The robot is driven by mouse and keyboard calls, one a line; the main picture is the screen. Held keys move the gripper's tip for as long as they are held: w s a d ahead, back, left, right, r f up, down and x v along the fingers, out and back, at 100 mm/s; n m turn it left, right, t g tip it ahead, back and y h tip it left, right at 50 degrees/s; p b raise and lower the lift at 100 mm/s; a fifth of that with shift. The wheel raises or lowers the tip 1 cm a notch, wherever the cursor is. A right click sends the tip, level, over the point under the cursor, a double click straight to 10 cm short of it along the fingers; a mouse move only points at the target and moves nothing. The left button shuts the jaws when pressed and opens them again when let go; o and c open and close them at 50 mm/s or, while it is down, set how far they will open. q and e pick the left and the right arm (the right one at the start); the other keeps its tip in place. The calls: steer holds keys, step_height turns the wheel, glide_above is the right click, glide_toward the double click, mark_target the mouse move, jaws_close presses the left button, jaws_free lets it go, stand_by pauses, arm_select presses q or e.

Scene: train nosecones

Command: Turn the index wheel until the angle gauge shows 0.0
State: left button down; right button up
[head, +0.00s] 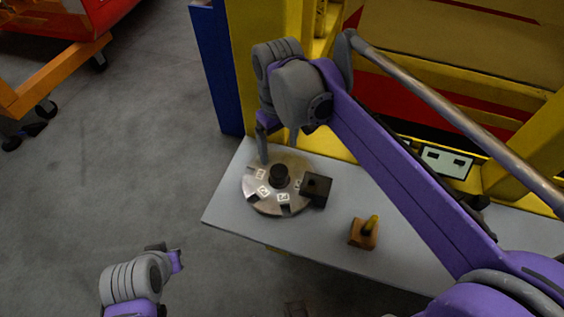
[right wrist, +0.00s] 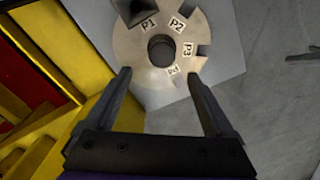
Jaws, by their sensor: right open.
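The index wheel (head: 258,191) is a round metal disc with notches in its rim and a black hub (head: 279,174), lying on a grey bench. In the right wrist view the wheel (right wrist: 128,48) carries white labels P1, P2, P3 and one that looks like P4. My right gripper (head: 278,148) is open and empty at the wheel's far rim; its fingers (right wrist: 160,75) point toward the wheel, and I cannot tell whether they touch it. A pale panel (head: 447,162) may be the angle gauge; no reading is legible. My left gripper (head: 172,254) is off the bench's left side, its jaws unclear.
A black block (head: 316,189) sits against the wheel's right edge. A brown block with a yellow handle (head: 363,233) stands on the grey bench (head: 228,208) further right. A yellow frame (head: 262,95) rises behind the bench.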

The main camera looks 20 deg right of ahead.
mark_target(279, 170)
steer(key=f, duration=0.9)
steer(key=shift+s+a+f+b, duration=0.1)
steer(key=shift+s+f+b, duration=0.1)
steer(key=shift+f+b, duration=0.15)
jaws_close()
